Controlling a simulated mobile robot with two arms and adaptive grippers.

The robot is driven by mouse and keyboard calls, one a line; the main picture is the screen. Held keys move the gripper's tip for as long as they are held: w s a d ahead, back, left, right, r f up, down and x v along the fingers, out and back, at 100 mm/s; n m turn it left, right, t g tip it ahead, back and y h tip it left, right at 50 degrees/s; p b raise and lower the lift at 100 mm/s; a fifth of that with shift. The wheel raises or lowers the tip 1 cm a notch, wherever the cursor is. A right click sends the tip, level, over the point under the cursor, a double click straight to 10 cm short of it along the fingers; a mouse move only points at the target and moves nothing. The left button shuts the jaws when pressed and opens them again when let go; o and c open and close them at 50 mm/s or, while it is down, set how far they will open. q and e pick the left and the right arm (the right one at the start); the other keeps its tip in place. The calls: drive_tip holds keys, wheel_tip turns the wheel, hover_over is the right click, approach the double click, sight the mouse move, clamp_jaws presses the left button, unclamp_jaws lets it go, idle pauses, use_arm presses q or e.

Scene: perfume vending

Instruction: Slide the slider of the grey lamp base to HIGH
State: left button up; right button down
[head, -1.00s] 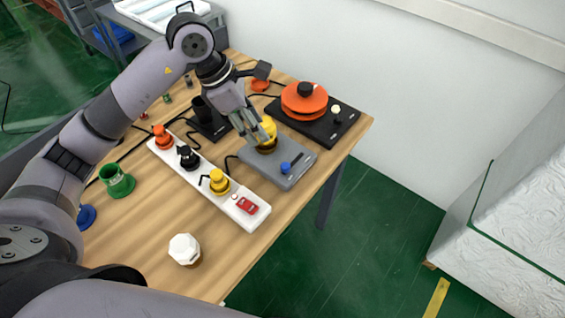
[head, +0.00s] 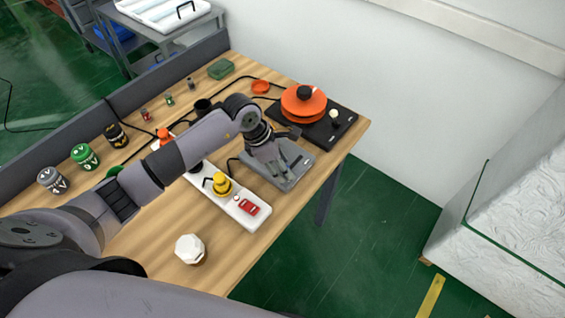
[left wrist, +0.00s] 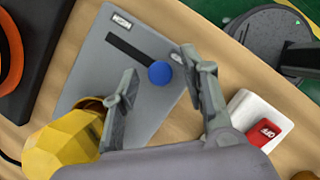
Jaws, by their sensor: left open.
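The grey lamp base (head: 302,160) lies on the table near its right edge; it also fills the middle of the left wrist view (left wrist: 92,75). Its round blue slider knob (left wrist: 160,72) is at the right end of a dark straight slot (left wrist: 127,50). A yellow faceted bulb (left wrist: 62,143) is on the base's lower left in the wrist view. My left gripper (head: 278,174) is open over the base, its fingertips (left wrist: 158,63) on either side of the knob. It hides the knob in the head view. My right gripper is not in view.
A white power strip (head: 256,222) with a red switch (head: 249,208) and yellow plug (head: 221,183) lies beside the base. An orange-topped lamp (head: 303,103) stands on a black base (head: 336,128) behind. A white faceted bulb (head: 190,249) is near the front.

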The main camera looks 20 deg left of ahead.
use_arm(q)
drive_tip(key=shift+c, duration=0.5)
clamp_jaws()
drive_tip(key=shift+w, duration=0.1)
idle(0.3)
